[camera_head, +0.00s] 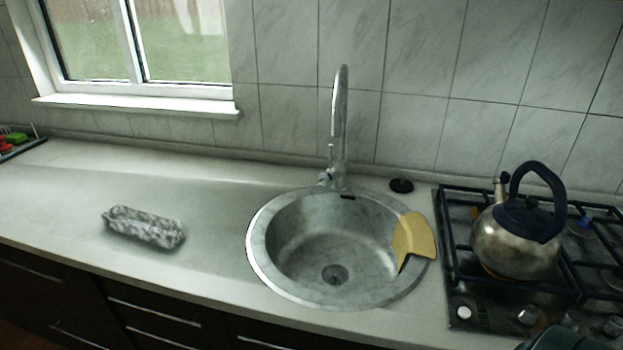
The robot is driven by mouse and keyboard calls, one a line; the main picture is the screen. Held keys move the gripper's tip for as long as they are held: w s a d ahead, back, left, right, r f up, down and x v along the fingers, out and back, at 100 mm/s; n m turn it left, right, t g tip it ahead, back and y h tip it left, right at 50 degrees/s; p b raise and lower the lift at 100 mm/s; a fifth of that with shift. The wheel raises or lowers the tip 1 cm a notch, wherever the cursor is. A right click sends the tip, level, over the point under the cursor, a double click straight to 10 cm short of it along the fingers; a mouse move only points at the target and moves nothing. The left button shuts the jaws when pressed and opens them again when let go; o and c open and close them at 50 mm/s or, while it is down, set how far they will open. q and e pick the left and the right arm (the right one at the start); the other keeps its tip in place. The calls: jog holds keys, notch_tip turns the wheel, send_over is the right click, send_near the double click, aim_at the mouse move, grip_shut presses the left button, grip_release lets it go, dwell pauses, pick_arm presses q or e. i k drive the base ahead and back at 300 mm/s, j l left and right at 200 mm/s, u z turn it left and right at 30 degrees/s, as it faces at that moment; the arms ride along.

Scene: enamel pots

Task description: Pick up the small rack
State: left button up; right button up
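A small grey, mottled, trough-like object (143,228), which may be the small rack, lies on the counter left of the sink. It is long and narrow, and its long side runs roughly left to right. Nothing touches it except the counter. Another dark rack or tray (22,148) with red and green items is cut off at the far left edge.
A round steel sink (258,262) with a tall faucet (340,125) is in the middle. A yellow cloth or sponge (413,238) lies over its right rim. A kettle (515,245) stands on the gas stove at right. A dark shape (560,340) at bottom right is unclear. The counter (215,190) around the grey object is clear.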

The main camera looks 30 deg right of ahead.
aim_at(162, 232)
jog(key=i+j+z, duration=0.15)
jog(key=j, duration=0.2)
jog(key=i+j+z, duration=0.1)
jog(key=j, duration=0.25)
jog(key=i+j+z, duration=0.15)
jog(key=j, duration=0.25)
jog(key=i+j+z, duration=0.15)
jog(key=j, duration=0.2)
